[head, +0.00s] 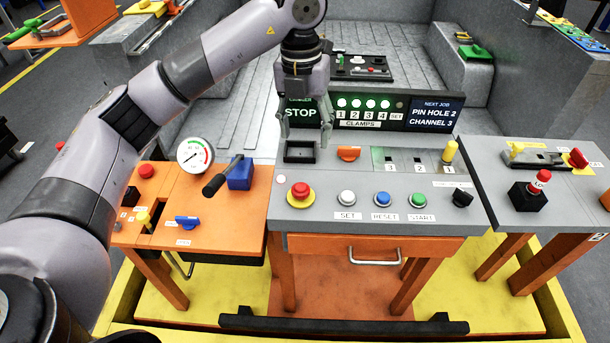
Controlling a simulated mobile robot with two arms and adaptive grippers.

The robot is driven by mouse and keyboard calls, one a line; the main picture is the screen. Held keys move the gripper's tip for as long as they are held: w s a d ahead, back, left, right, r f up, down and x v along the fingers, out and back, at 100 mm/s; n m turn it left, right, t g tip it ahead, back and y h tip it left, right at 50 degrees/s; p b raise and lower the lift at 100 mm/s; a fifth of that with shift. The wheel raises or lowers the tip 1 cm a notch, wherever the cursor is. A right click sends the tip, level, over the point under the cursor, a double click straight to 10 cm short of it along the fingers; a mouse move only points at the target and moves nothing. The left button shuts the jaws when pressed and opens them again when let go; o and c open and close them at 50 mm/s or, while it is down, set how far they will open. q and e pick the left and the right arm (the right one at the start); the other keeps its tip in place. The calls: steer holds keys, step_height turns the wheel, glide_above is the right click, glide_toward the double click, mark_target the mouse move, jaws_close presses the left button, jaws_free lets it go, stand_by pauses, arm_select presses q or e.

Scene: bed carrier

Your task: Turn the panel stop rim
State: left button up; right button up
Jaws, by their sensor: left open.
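The panel stop is a red mushroom button (300,190) with a yellow rim (300,204) at the front left of the grey control panel (320,220). My left gripper (306,138) points down behind it, above a small black square tray (299,152) near the panel's back left. Its fingers are apart with nothing seen between them. It is clear of the yellow rim. My right gripper is not in view.
White, blue and green buttons (418,200) and a black knob (462,198) line the panel's front right. An orange knob (348,153) sits right of the tray. A blue block with a black-handled lever (239,175) stands on the orange table at left.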

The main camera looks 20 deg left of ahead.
mark_target(300, 187)
arm_select(q)
steer(key=shift+y, duration=0.3)
steer(key=f+p, duration=0.1)
steer(key=f, duration=1)
steer(key=a+f+p, duration=0.1)
steer(key=f, duration=0.4)
steer(key=shift+s+f+p, duration=0.1)
steer(key=shift+f+p, duration=0.2)
steer(key=shift+c, duration=0.6)
steer(key=c, duration=1)
